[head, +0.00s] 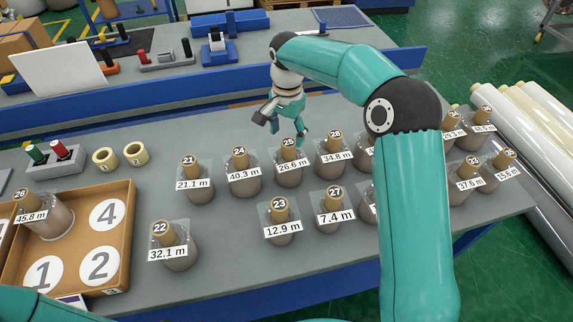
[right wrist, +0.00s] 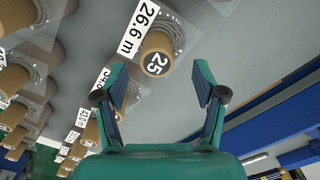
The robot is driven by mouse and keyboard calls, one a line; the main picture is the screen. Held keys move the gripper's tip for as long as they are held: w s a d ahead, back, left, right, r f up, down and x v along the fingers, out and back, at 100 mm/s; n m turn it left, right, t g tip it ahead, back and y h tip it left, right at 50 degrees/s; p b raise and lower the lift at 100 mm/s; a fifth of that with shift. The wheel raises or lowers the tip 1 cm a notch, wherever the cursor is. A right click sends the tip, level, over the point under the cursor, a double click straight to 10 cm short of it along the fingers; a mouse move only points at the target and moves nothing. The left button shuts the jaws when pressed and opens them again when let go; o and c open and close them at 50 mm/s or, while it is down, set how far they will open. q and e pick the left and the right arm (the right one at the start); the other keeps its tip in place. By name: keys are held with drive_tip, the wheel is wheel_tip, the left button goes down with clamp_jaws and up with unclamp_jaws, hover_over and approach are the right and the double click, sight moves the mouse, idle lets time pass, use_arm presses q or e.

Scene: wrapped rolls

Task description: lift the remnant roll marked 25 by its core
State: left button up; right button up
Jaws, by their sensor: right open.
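The remnant roll marked 25 (head: 289,176) stands upright on the grey table in the back row, between rolls 24 and 28. It has a tan core on top and a 26.6 m label. In the right wrist view its core (right wrist: 157,53) lies just beyond the space between the fingertips. My right gripper (head: 284,128) is open and empty, above and behind roll 25, apart from it. Its two spread fingers also show in the right wrist view (right wrist: 160,84). My left gripper is out of view.
Roll 24 (head: 243,182) and roll 28 (head: 333,163) stand close on either side; rolls 23 (head: 281,231) and 27 (head: 333,221) stand in front. A cardboard tray (head: 125,240) with numbered spots holds roll 26 (head: 52,222). A blue rail (head: 150,108) runs behind the table.

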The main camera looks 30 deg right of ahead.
sight(288, 151)
drive_tip(key=shift+s+f, duration=0.15)
drive_tip(key=shift+f, duration=0.7)
wheel_tip(288, 151, down, 5)
drive_tip(key=shift+r+p, duration=0.1)
drive_tip(key=shift+p, duration=0.6)
drive_tip(key=shift+c, duration=0.3)
clamp_jaws()
